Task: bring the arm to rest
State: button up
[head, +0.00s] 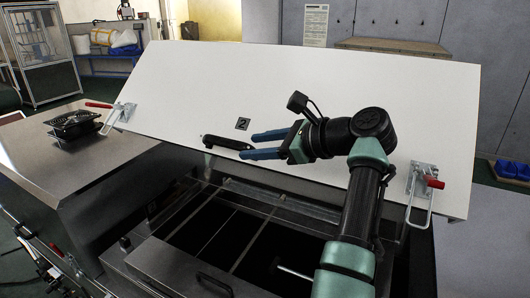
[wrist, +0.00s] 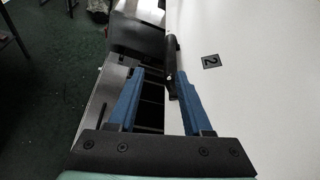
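My gripper (head: 247,145) is in front of the white lid (head: 330,80), left of the picture's middle, at the end of my bent arm. Its two blue fingers point left and stand apart, with nothing between them. A black bar handle (head: 228,142) on the lid lies just beyond the fingertips. In the wrist view the gripper (wrist: 159,72) shows the same gap, and the handle (wrist: 172,58) runs close by the right fingertip. I cannot tell whether they touch. The lid is tilted up and carries a label "2" (head: 243,124).
Clamps with red grips sit at the lid's left (head: 117,115) and right (head: 421,190) edges. Below the lid is the dark open dryer bay (head: 215,230) with metal rails. A steel housing (head: 70,165) with a black fan (head: 74,124) stands left. Blue bins (head: 510,170) are far right.

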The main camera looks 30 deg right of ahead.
jog(key=shift+v, duration=0.95)
jog(key=a+r+n+t+h+b, duration=0.3)
jog(key=a+r+n+t+h, duration=0.3)
jog(key=a+r+n+h, duration=0.5)
jog(key=s+a+r+n+t+y, duration=0.1)
jog(key=s+a+r+n+t, duration=0.2)
jog(key=s, duration=0.4)
jog(key=s+a+r+n+t+y+b, duration=0.1)
jog(key=s+a+r+n+t+y, duration=0.1)
jog(key=s+a+n, duration=0.4)
jog(key=s+a+r+n+t+y, duration=0.1)
jog(key=s+a+r+n+t, duration=0.3)
jog(key=s, duration=0.4)
notch_tip(320, 180, up, 3)
jog(key=shift+a+f+n+b, duration=0.3)
jog(key=shift+a+n, duration=0.25)
jog(key=shift+n, duration=0.65)
